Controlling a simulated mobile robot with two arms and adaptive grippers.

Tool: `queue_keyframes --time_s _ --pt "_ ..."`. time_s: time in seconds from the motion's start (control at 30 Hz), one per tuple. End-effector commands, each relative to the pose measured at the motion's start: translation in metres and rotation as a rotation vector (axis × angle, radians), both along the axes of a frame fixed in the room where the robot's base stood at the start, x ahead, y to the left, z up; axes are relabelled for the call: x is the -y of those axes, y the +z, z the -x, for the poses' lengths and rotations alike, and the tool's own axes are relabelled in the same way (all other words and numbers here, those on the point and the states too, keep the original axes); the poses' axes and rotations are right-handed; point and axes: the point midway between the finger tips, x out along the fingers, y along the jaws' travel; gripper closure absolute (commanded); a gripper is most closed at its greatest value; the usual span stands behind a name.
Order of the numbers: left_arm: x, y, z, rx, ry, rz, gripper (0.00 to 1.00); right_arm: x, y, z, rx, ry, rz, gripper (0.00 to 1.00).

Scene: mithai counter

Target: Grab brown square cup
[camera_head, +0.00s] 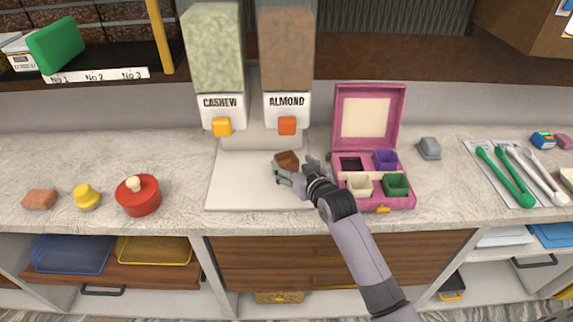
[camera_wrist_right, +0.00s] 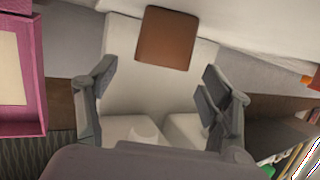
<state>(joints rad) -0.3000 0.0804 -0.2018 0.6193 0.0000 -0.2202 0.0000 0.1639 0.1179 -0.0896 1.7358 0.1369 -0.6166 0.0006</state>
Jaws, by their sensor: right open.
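The brown square cup (camera_head: 286,159) sits on the white base board under the ALMOND dispenser, left of the pink box. In the right wrist view the brown cup (camera_wrist_right: 166,38) shows at the top, centred ahead of the fingers. My right gripper (camera_head: 296,169) is open and close to the cup, on its near right side. In the right wrist view its two fingers (camera_wrist_right: 160,92) are spread apart with nothing between the tips. My left gripper is not in view.
The open pink box (camera_head: 409,206) is close on the right, holding purple, cream and green cups beside a dark compartment. CASHEW (camera_head: 220,101) and ALMOND (camera_head: 286,101) dispensers stand behind the board (camera_head: 230,195). The board's left part is clear.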

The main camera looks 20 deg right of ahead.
Motion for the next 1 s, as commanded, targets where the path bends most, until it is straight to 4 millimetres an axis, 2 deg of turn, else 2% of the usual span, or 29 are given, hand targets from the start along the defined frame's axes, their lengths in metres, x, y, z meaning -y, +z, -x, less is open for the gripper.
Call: queue_keyframes --time_s 0.2,0.5,1.0 --pt "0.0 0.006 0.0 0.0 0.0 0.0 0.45 -0.003 -0.007 -0.022 0.0 0.0 0.0 0.27" --pt "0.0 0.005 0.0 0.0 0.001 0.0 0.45 -0.003 -0.009 -0.025 0.001 0.0 0.0 0.27" --pt "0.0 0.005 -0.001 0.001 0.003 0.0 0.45 -0.003 -0.009 -0.025 0.0 0.0 0.0 0.59"
